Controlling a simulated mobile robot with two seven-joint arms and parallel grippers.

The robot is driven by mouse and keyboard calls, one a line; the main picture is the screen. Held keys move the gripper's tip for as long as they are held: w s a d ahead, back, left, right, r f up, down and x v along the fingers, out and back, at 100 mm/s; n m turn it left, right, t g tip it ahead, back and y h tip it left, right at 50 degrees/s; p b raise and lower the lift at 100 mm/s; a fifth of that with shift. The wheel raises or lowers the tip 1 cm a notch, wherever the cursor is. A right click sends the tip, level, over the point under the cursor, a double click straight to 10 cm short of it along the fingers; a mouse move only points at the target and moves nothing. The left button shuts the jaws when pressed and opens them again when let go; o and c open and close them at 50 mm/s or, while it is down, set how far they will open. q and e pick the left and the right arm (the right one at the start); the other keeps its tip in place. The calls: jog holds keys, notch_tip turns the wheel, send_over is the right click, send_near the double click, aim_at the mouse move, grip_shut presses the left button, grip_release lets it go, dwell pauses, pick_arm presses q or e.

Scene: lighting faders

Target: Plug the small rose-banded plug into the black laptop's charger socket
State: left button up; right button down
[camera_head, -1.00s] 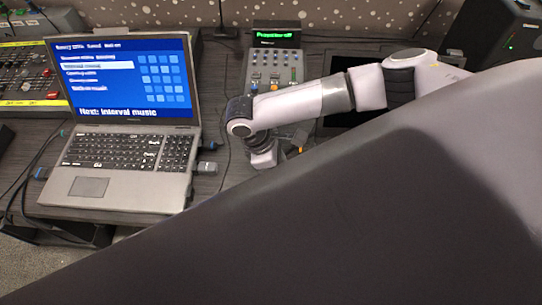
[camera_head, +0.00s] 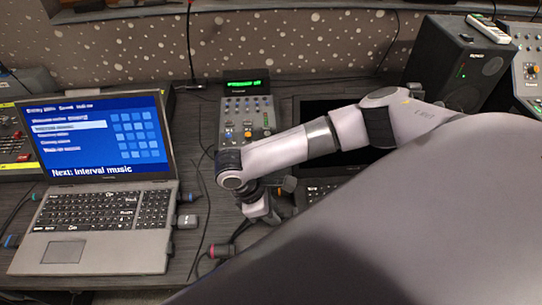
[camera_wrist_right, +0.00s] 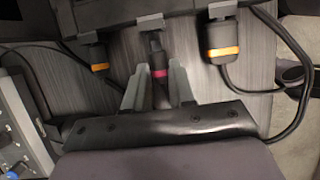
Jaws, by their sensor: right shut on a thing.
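The black laptop (camera_head: 345,130) stands right of the mixer, partly hidden behind my right arm. Its side edge (camera_wrist_right: 120,22) runs along the top of the right wrist view. My right gripper (camera_head: 262,212) is at its left side; in the right wrist view the gripper (camera_wrist_right: 158,72) is shut on the small rose-banded plug (camera_wrist_right: 157,73). The plug points at that edge, its grey tip close to or touching it; I cannot tell whether it is in the socket. My left gripper is not in view.
Orange-banded plugs sit on both sides of the held plug, one left (camera_wrist_right: 99,62) and one right (camera_wrist_right: 223,50), with black cables. Another pink-banded plug (camera_head: 221,251) lies nearer. A grey laptop (camera_head: 105,215), a mixer (camera_head: 248,115) and a speaker (camera_head: 462,65) stand around.

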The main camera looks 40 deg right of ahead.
jog(key=shift+s+d, duration=0.35)
jog(key=shift+d, duration=0.2)
jog(key=shift+s+d, duration=0.3)
jog(key=shift+d, duration=0.25)
dwell(2.0)
jog(key=c, duration=0.9)
grip_release()
jog(key=shift+o, duration=0.2)
jog(key=shift+a, duration=0.1)
jog(key=shift+w+a+r, duration=0.1)
jog(key=shift+r, duration=0.1)
jog(key=v, duration=0.6)
jog(key=shift+r, duration=0.35)
jog(key=shift+a, duration=0.1)
